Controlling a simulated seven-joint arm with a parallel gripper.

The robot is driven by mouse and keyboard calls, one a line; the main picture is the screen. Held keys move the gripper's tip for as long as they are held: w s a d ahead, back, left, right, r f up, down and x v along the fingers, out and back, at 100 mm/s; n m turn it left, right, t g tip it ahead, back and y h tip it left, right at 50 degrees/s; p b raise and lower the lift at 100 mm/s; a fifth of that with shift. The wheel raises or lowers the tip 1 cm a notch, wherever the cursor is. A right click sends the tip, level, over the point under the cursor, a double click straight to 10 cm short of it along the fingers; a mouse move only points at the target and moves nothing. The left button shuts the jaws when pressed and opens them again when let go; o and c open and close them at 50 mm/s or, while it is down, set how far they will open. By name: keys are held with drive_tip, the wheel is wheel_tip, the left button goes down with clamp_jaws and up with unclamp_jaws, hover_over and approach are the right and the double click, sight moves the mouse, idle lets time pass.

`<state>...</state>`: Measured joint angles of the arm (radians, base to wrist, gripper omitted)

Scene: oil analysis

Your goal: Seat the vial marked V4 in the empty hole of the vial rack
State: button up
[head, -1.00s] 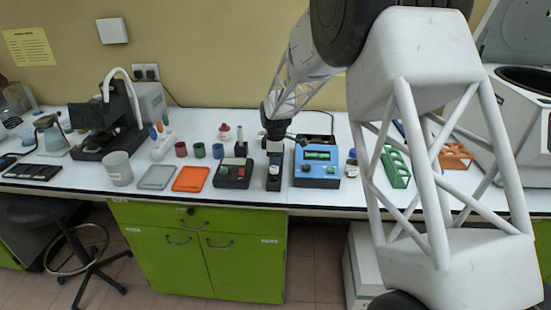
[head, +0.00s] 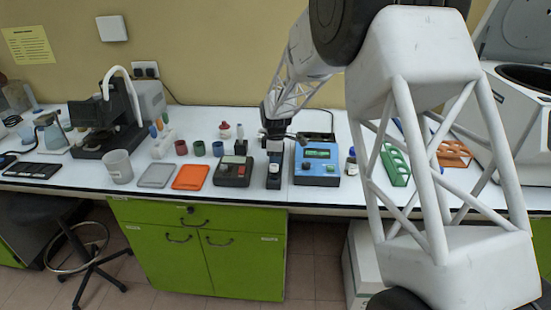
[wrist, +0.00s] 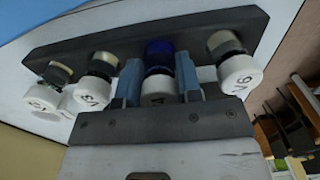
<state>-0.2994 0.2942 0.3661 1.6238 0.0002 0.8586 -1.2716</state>
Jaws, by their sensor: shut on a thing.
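In the wrist view my gripper (wrist: 159,82) is shut on a vial with a white cap (wrist: 158,90) and a dark blue body. The mark on its cap is partly hidden; a 4 seems to show. The dark vial rack (wrist: 150,30) lies behind it. The held vial lines up with the rack between its neighbours; I cannot tell how deep it sits. A vial marked V6 (wrist: 239,75) is to its right and several white-capped vials (wrist: 92,92) are to its left. In the head view my gripper (head: 273,138) is above the narrow rack area, with the vial not clear.
In the head view a blue instrument (head: 318,165) stands close to the right of my gripper and a dark meter (head: 233,171) close to the left. An orange tray (head: 190,177) and a grey tray (head: 156,176) lie farther left. A green rack (head: 394,163) stands right.

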drive_tip(key=shift+f, duration=0.35)
idle(0.3)
drive_tip(key=o, duration=1)
drive_tip(key=shift+o, duration=0.5)
drive_tip(key=shift+o, duration=1.1)
drive_tip(key=shift+r, duration=0.1)
drive_tip(key=shift+r, duration=3.35)
